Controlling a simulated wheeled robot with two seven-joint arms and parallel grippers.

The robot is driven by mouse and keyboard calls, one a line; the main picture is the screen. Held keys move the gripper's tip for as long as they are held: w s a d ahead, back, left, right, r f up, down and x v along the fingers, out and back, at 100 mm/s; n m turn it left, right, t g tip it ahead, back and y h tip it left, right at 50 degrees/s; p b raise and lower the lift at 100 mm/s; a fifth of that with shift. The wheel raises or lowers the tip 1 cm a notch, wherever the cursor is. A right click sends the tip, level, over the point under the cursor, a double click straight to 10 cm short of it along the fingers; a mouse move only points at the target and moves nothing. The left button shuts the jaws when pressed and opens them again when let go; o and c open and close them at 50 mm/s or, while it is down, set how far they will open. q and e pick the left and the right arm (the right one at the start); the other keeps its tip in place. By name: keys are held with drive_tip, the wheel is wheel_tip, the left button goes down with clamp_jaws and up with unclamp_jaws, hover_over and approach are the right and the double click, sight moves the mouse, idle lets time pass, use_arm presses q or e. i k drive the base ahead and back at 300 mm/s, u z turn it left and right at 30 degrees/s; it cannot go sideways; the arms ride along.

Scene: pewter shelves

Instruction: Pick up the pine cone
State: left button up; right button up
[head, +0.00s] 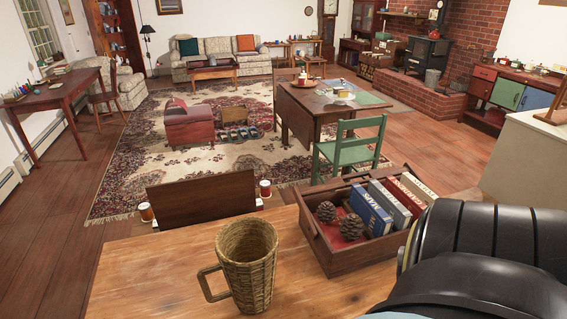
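Two brown pine cones lie in a wooden box on the tabletop in the head view. One pine cone (326,211) is at the box's left end, and the other pine cone (351,227) is nearer and to its right. The wooden box (365,258) also holds several upright books (391,204) to the right of the cones. A black, rounded part of my own body covers the lower right. Neither of my grippers shows in this view.
A wicker mug (248,268) stands on the wooden tabletop (150,275), left of the box. The tabletop is bare left of the mug. A green chair (350,150) stands beyond the box. A dark wooden panel (203,198) rises beyond the table's far edge.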

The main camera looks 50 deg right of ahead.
sight(351, 229)
drive_tip(key=u, duration=1.7)
drive_tip(key=k, duration=1.4)
drive_tip(key=z, duration=1.3)
